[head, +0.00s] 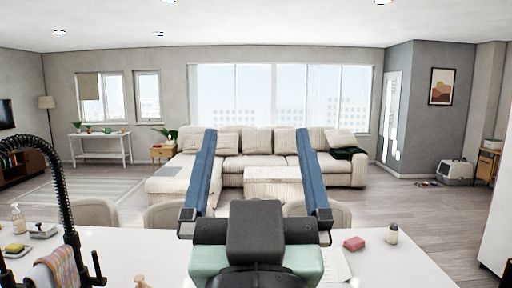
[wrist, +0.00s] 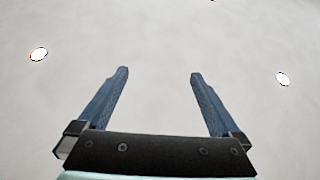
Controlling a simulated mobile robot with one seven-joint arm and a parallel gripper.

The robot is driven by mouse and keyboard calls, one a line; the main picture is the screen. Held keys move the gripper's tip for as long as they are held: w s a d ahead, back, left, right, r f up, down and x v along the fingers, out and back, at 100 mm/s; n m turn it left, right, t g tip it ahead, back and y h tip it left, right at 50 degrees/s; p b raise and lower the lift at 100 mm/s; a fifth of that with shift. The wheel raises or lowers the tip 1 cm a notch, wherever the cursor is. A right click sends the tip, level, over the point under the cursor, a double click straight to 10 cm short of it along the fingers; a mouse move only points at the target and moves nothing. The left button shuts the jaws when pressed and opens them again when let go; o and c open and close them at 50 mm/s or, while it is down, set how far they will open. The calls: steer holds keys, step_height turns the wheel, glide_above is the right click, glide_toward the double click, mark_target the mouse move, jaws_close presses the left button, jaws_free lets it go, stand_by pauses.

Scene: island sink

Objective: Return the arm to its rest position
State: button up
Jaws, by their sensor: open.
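My gripper (head: 256,133) stands in the middle of the head view, above the near white counter. Its two blue fingers point upward and are spread wide apart, with nothing between them. In the wrist view my gripper (wrist: 160,73) is also open and empty, and only the pale ceiling (wrist: 160,30) with round lights shows beyond the fingers. The rest of my arm is mostly hidden behind the gripper's dark body.
At left are a black coiled faucet (head: 66,195), a striped cloth (head: 54,269) and a soap bottle (head: 18,218). Chairs (head: 97,212) stand beyond the counter; a sofa (head: 255,163) is far back.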

steer(key=s+r+t, duration=0.3)
steer(key=s+r, duration=0.2)
steer(key=r, duration=0.2)
steer(key=shift+s+r, duration=0.2)
steer(key=shift+s, duration=0.15)
